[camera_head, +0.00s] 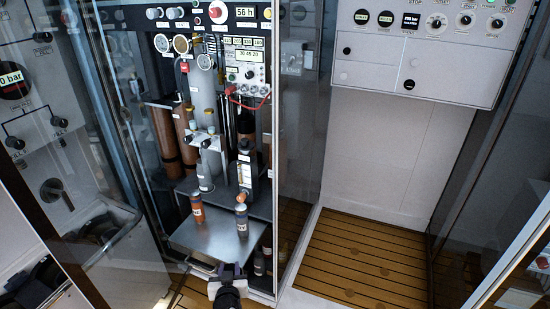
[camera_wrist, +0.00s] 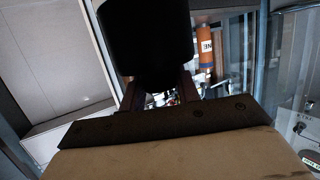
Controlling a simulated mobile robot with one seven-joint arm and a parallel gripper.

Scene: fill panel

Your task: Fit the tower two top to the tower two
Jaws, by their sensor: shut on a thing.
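My gripper (camera_head: 229,270) is low at the front of the open cabinet, below the metal tray's front edge. In the wrist view its jaws (camera_wrist: 160,92) are shut on a large dark cylinder, probably the tower two top (camera_wrist: 146,45). In the head view the held piece is hard to tell from the dark gripper. I cannot read which is tower two. An orange cylinder with a partly readable label shows in the wrist view (camera_wrist: 207,45).
Behind the tray are gauges (camera_head: 181,44), valves and brown cylinders (camera_head: 164,137). A glass door (camera_head: 110,130) stands on the left and a clear panel (camera_head: 300,110) on the right. The slatted floor (camera_head: 355,260) at right is clear.

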